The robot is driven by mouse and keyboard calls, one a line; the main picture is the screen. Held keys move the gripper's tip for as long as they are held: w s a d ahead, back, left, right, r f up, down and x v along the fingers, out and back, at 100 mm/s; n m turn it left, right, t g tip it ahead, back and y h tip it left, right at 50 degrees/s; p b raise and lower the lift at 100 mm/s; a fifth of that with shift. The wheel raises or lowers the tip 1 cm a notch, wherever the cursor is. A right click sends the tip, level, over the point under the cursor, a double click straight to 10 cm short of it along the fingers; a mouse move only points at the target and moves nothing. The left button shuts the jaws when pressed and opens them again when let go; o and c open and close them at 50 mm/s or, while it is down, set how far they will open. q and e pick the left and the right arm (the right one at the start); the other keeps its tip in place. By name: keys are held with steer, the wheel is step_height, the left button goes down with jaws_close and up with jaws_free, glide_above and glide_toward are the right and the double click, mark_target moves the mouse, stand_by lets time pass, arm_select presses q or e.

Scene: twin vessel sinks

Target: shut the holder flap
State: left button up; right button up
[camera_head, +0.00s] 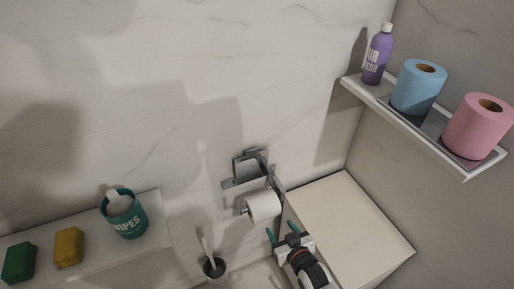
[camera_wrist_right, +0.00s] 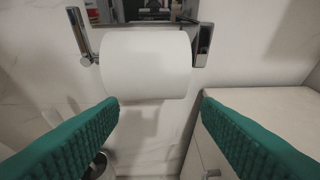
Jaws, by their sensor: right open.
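The chrome paper holder is on the marble wall, with its flap (camera_head: 250,166) raised above the roll. In the right wrist view the flap (camera_wrist_right: 145,12) is a shiny, mirror-like plate cut off by the top edge. A white toilet roll (camera_head: 264,206) hangs on the holder, its front uncovered; it also shows in the wrist view (camera_wrist_right: 146,62) between two chrome arms. My right gripper (camera_head: 282,232) is open and empty, below and in front of the roll. Its green fingers (camera_wrist_right: 161,98) point towards the roll, apart from the flap. My left gripper is not in view.
A white cabinet (camera_head: 350,215) stands right of the holder, close to my right gripper. A toilet brush (camera_head: 213,265) stands below left. A ledge at left holds a wipes tub (camera_head: 124,215) and two sponges. A shelf (camera_head: 440,140) at upper right holds a bottle and two coloured rolls.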

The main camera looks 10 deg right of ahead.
mark_target(252, 151)
steer(key=w+a+r+t+y, duration=0.1)
steer(key=w+a+r+t, duration=0.1)
steer(key=r, duration=0.7)
steer(key=w+a+r+t+y, duration=0.1)
steer(key=r+t, duration=0.1)
steer(key=r, duration=0.8)
steer(key=p+x, duration=0.1)
steer(key=x, duration=1.1)
steer(key=shift+w+d+f, duration=0.1)
steer(key=shift+w+d, duration=0.05)
